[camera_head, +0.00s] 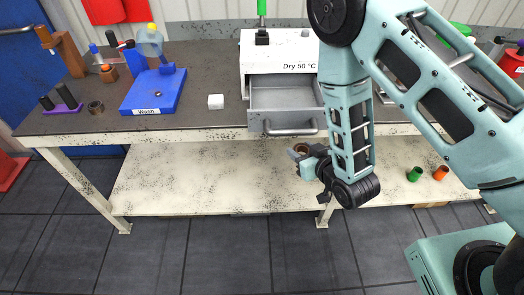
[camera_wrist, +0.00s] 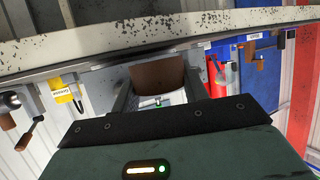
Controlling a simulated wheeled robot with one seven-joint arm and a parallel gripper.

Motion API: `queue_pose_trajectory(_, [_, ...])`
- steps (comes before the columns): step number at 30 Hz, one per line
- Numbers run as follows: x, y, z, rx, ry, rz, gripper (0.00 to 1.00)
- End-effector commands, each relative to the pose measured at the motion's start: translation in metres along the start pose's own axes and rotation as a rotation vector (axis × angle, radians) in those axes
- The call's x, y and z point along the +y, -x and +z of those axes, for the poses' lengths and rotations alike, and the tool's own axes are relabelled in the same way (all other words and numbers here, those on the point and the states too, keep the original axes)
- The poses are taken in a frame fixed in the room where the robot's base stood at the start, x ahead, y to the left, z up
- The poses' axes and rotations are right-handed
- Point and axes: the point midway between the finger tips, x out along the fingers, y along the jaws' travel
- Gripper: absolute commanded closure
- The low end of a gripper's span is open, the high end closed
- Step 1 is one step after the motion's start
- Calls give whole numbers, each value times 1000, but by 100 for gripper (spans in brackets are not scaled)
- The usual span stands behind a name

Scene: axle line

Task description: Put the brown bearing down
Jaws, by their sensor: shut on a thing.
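My gripper (camera_head: 303,157) is in front of the bench, below the drawer and above the lower shelf in the head view. It is shut on the brown bearing (camera_head: 300,147), a small ring that shows only partly there. In the wrist view the brown bearing (camera_wrist: 157,76) is a curved brown wall between the two fingers. Its underside and any contact below are hidden. The lower shelf (camera_head: 210,175) is speckled cream and looks bare behind and left of the gripper.
An open grey drawer (camera_head: 284,112) juts out from the white "Dry 50 °C" box (camera_head: 292,66) above my gripper. Green (camera_head: 415,174) and orange (camera_head: 440,173) pieces stand on the shelf at right.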

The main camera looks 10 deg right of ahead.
Motion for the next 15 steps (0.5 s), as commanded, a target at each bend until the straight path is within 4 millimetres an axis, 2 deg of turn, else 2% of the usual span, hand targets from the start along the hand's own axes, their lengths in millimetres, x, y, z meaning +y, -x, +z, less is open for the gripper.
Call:
queue_pose_trajectory(1, [23, -1, 8, -1, -17, 44, 86])
queue_pose_trajectory(6, [83, -4, 28, 1, -66, 161, 86])
queue_pose_trajectory(15, [156, -8, 52, 2, -126, 301, 86])
